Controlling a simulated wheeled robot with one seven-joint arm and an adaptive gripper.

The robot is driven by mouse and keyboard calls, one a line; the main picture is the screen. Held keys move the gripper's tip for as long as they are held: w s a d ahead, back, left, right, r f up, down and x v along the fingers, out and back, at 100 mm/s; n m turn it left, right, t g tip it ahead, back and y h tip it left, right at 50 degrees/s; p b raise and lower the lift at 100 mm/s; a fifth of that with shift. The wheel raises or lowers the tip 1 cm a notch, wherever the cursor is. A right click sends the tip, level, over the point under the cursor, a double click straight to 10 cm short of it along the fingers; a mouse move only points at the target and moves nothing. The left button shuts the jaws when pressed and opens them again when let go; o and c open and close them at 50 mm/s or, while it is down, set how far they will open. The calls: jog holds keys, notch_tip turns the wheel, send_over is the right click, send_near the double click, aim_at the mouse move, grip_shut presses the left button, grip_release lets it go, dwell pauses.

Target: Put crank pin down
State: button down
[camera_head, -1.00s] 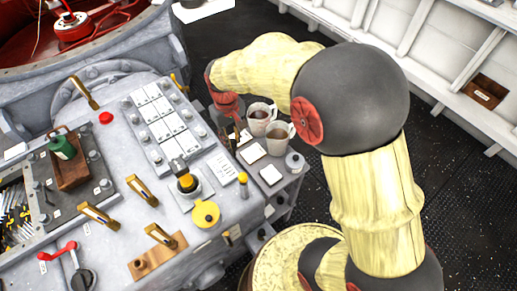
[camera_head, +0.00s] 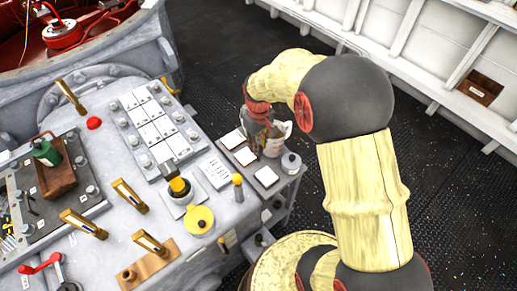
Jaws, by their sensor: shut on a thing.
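My gripper (camera_head: 262,138) points down over the small grey side shelf (camera_head: 292,186) at the right of the console. It is shut on the crank pin. The fingers are dark and small in this view, and they and the wrist hide most of what they hold, so I cannot make out the pin's shape or whether it touches the shelf. A pale mug (camera_head: 278,138) stands right beside the fingers. A second mug seen there before is now mostly hidden behind my gripper.
White square cards (camera_head: 245,156) and a lidded white jar (camera_head: 291,163) lie close by on the shelf. The grey console (camera_head: 215,256) carries brass levers, a yellow round cap (camera_head: 199,219) and a green bottle (camera_head: 46,153) in a wooden caddy. Dark floor beyond is clear.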

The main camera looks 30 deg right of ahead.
jog(key=shift+f, duration=0.65)
jog(key=shift+f, duration=0.1)
jog(key=c, duration=1.8)
grip_release()
